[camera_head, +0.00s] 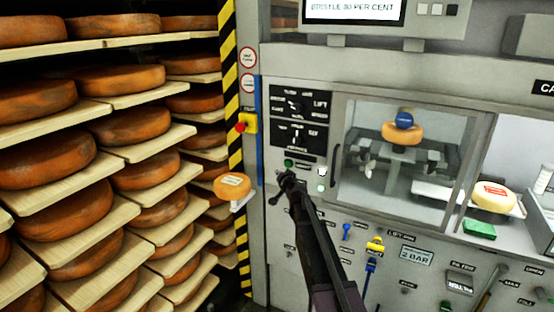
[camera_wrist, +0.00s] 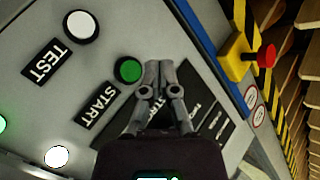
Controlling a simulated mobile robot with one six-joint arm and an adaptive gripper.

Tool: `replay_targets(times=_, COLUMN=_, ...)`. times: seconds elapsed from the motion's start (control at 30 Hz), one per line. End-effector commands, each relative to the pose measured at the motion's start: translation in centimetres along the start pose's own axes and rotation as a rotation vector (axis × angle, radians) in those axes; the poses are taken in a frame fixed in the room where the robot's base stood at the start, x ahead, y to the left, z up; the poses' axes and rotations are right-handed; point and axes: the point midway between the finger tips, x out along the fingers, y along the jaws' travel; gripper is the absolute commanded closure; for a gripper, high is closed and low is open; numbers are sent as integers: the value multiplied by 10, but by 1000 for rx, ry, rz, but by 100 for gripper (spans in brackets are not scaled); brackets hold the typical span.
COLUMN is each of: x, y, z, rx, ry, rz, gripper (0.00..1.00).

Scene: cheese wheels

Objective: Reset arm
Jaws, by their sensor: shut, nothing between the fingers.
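My gripper (camera_head: 284,178) is in front of the grey machine panel, near the green START button (camera_head: 288,163). In the wrist view my gripper (camera_wrist: 158,66) has its two fingers together with nothing between them. The green START button (camera_wrist: 128,70) is just left of the fingertips there. I cannot tell whether the fingertips touch the panel. My dark arm reaches up to the panel from the bottom of the head view.
Shelves of orange cheese wheels (camera_head: 48,165) fill the left. A small cheese (camera_head: 232,186) sits on a bracket by the striped post. A red emergency button (camera_head: 240,127) is above it. A windowed chamber holds a cheese (camera_head: 402,133); another cheese (camera_head: 494,196) stands right.

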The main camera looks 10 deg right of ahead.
Motion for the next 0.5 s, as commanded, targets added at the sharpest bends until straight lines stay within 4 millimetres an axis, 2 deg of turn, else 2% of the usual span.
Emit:
replay_targets(times=0.17, x=-13, y=-3, z=14, rx=-24, ry=-54, rz=-7, gripper=100)
replay_targets(times=0.27, x=-28, y=-6, z=31, rx=-53, ry=-124, rz=-13, gripper=100)
replay_targets(times=0.37, x=-50, y=-8, z=55, rx=-95, ry=-223, rz=-14, gripper=100)
replay_targets(times=0.5, x=-91, y=-5, z=95, rx=-161, ry=-399, rz=4, gripper=100)
